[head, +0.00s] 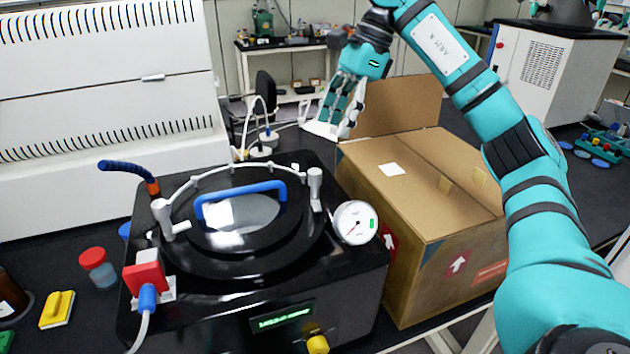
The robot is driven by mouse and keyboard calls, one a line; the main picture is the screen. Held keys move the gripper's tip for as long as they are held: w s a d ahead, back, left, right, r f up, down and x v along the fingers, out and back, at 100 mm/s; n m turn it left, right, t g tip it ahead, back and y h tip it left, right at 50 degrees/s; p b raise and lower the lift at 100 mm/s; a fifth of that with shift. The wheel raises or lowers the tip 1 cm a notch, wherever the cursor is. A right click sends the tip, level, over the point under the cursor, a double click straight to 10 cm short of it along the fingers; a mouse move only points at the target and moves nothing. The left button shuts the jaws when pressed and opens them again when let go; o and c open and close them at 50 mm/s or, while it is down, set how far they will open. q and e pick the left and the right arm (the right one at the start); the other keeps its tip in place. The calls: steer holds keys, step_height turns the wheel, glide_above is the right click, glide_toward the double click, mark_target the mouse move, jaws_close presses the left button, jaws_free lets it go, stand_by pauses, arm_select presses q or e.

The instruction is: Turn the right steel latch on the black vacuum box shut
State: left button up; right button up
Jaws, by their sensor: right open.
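The black vacuum box (345,285) stands on the dark bench at the centre left. Its round lid has a glass window and a blue handle (240,189). The right steel latch (315,188) stands at the lid's right edge, beside the pressure gauge (355,222). The left steel latch (163,219) is at the lid's left edge. My left gripper is not in view.
A large cardboard box (420,255) stands close on the right of the vacuum box. A white louvred machine (100,110) is behind on the left. A red-capped jar (98,268) and a yellow block (57,309) lie at left. A thin white hose rises behind the lid.

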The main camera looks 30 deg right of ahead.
mark_target(315, 171)
steer(key=p+x, duration=0.1)
steer(key=x, duration=1)
steer(key=shift+w+f, duration=0.15)
steer(key=shift+f, duration=0.1)
jaws_close()
